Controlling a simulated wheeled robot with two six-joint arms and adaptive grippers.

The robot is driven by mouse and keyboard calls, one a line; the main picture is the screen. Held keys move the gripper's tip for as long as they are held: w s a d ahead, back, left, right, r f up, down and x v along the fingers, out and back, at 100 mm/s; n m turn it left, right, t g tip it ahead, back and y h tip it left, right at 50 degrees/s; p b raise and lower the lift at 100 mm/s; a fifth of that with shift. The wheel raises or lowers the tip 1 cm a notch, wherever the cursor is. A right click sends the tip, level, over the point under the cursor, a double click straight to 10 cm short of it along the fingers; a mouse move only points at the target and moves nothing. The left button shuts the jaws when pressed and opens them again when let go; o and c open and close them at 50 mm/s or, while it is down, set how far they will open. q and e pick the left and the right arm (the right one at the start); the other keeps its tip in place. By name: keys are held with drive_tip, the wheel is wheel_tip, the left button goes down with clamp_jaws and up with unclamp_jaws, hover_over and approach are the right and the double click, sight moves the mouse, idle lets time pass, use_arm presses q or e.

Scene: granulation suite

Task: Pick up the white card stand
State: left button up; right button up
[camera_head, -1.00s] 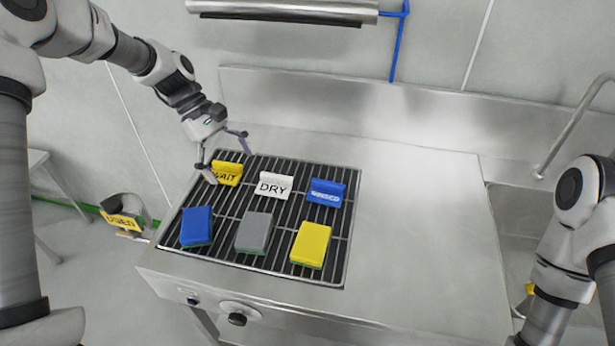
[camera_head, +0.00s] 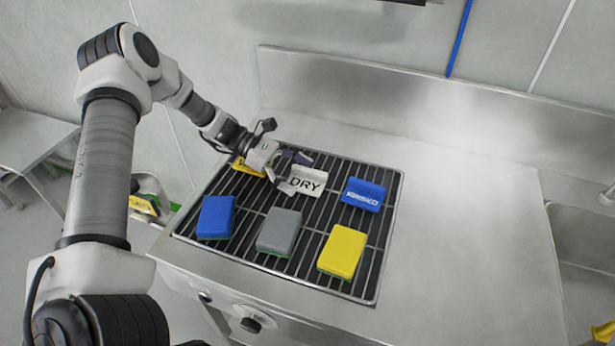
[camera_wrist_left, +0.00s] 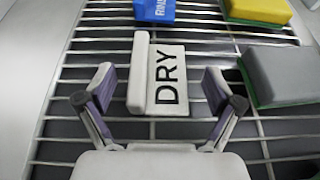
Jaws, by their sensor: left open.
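The white card stand (camera_head: 307,182), marked DRY, stands on the black grate at the back, between the yellow and blue stands. In the left wrist view the white card stand (camera_wrist_left: 165,80) lies ahead of the fingertips, with its rear part between their lines. My left gripper (camera_head: 287,172) is open at the left side of the white stand, and its fingers partly cover it in the head view. In the left wrist view the open left gripper (camera_wrist_left: 158,88) has one finger on each side, with nothing held. My right gripper is not in view.
A yellow stand (camera_head: 247,167) is partly hidden behind my left gripper. A blue stand (camera_head: 363,194) is to the right. Blue (camera_head: 216,216), grey (camera_head: 280,231) and yellow (camera_head: 342,251) sponges lie in front on the grate. The steel counter (camera_head: 460,230) is clear at right.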

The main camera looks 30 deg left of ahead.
use_arm(q)
drive_tip(key=shift+d, duration=0.1)
drive_tip(key=c, duration=1)
drive_tip(key=shift+c, duration=0.2)
drive_tip(key=shift+r, duration=0.1)
